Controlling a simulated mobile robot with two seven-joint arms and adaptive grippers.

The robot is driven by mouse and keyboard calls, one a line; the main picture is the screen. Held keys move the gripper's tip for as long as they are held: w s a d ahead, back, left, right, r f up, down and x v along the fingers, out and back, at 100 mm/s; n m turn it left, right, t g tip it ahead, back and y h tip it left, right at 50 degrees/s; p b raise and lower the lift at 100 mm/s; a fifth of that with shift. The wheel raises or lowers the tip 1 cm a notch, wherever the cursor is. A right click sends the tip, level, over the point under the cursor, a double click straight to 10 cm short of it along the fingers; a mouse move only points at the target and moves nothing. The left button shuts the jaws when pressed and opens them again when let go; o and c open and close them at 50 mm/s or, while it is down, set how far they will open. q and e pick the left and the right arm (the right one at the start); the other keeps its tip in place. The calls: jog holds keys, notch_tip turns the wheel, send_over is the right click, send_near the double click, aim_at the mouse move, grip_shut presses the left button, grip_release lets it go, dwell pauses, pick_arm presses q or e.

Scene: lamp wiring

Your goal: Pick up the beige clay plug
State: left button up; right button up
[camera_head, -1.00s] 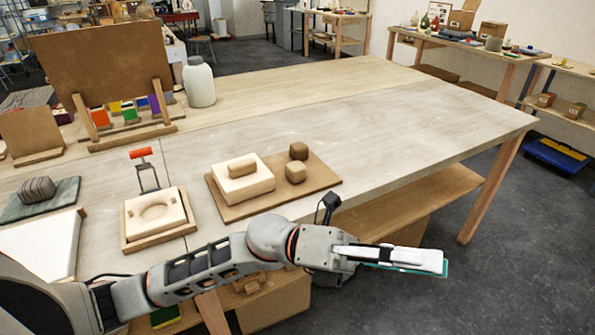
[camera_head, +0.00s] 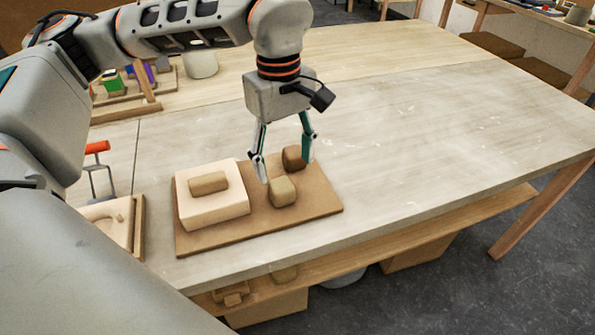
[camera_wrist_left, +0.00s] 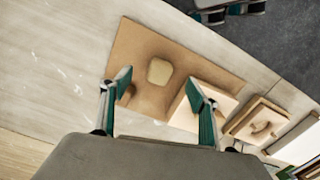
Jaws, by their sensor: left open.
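The beige clay plug (camera_head: 283,192) is a small rounded block on the brown board (camera_head: 322,202), to the left of and nearer than a darker brown block (camera_head: 294,158). My left gripper (camera_head: 284,166) is open, empty and pointing down over the two blocks, its fingertips apart. In the left wrist view the plug (camera_wrist_left: 159,71) lies between and just beyond the open fingertips (camera_wrist_left: 158,82). The darker block (camera_wrist_left: 126,95) is partly behind one finger there. I cannot tell the exact height above the plug. A grey and teal part at the top edge looks like my right gripper (camera_wrist_left: 228,10), cut off.
A pale block (camera_head: 212,208) with a brown oblong piece (camera_head: 209,183) on it stands at the left of the board. A wooden-framed mould (camera_head: 134,222) and a red-handled tool (camera_head: 97,148) are farther left. The table's right side (camera_head: 430,130) is clear.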

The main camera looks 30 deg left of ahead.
aim_at(281, 183)
pick_arm(q)
jog(key=shift+w+a+r, duration=0.25)
jog(key=shift+w+a, duration=0.15)
jog(key=shift+a, duration=0.15)
jog(key=shift+a+f, duration=0.15)
jog(key=shift+f, duration=0.1)
jog(key=shift+s+f, duration=0.2)
jog(key=shift+f, duration=3.3)
jog(key=c, duration=1.4)
